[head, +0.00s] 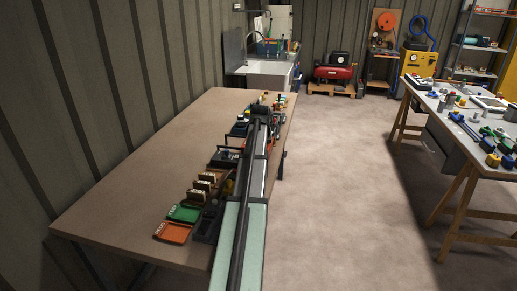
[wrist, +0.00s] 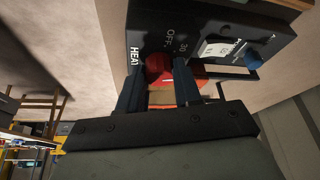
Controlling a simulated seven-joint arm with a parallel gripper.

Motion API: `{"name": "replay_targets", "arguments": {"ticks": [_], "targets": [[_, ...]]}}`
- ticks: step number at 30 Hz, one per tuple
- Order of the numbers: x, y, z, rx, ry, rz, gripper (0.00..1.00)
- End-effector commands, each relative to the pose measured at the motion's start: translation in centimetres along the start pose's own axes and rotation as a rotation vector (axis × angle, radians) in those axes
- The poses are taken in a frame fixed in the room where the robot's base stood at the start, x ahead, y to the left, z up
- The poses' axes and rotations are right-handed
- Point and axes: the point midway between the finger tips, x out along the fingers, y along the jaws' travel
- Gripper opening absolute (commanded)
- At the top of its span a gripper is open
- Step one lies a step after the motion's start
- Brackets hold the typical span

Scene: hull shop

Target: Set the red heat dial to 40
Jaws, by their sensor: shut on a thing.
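The red heat dial (wrist: 158,67) is on the face of a dark control box (wrist: 200,20) in the wrist view. White lettering near the dial reads HEA(T), OFF and 30; other scale marks are hidden, and I cannot tell the dial's setting. My gripper (wrist: 159,72) has one finger on each side of the dial and is shut on it. In the head view my arm stretches along the table and hides the dial.
The table's left part is bare.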

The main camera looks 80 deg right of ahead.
Motion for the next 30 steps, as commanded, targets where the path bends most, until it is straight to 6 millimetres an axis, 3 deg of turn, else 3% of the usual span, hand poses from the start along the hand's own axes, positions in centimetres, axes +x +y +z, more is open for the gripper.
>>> {"name": "replay_targets", "arguments": {"ticks": [10,27,28,30], "targets": [[-0.01,-0.09,0.01,0.130,-0.001,0.053,0.03],[0.01,-0.08,0.02,0.153,-0.002,0.063,0.03],[0.01,-0.08,0.02,0.153,-0.002,0.063,0.36],[0.01,-0.08,0.01,0.153,-0.002,0.063,0.43]]}}
